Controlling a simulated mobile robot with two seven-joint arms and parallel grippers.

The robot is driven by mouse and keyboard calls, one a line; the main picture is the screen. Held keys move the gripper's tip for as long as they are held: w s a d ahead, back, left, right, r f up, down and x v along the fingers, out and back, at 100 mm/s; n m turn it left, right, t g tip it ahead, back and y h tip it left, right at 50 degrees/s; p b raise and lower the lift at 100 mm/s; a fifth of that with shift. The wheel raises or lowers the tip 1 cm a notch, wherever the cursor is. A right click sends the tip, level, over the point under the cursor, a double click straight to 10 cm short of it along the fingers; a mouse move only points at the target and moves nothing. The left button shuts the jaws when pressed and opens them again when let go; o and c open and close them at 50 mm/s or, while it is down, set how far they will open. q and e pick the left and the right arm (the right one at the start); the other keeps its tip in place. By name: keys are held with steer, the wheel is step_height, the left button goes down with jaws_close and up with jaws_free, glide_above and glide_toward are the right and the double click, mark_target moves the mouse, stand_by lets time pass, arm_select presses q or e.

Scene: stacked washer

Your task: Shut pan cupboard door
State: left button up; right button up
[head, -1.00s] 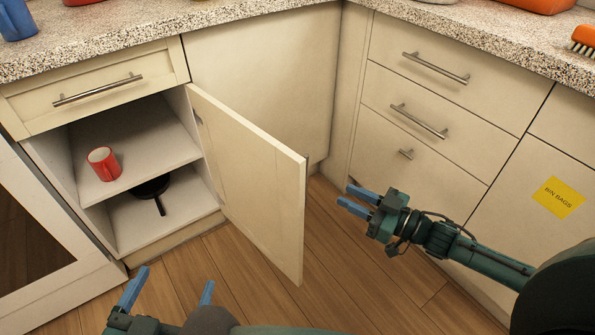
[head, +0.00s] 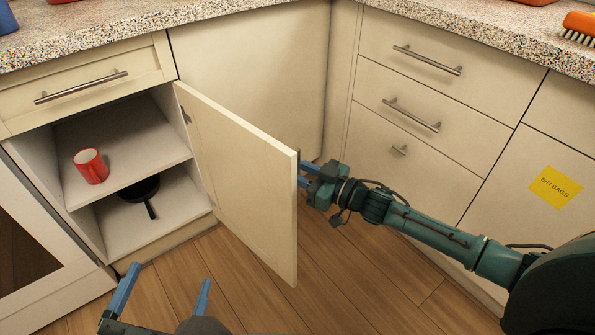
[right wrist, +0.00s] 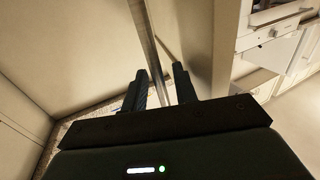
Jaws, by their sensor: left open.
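The pan cupboard door (head: 240,180) is a cream panel hinged at the right of its opening and stands wide open into the room. My right gripper (head: 311,175) is at the door's outer side near its free edge, with its fingertips partly hidden by the door. In the right wrist view its fingers (right wrist: 163,88) are apart, with a grey metal bar (right wrist: 150,45), which looks like the door's handle, running between them. I cannot tell whether they touch it. My left gripper (head: 163,283) is open and empty, low in front of the cupboard.
Inside the cupboard, a red mug (head: 91,166) stands on the upper shelf and a dark pan (head: 140,189) lies below, its handle pointing outward. A drawer (head: 90,85) sits above. Drawer fronts (head: 430,90) are at the right. Wooden floor (head: 240,290) is clear under the door.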

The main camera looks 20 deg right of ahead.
jaws_close()
stand_by(0.6)
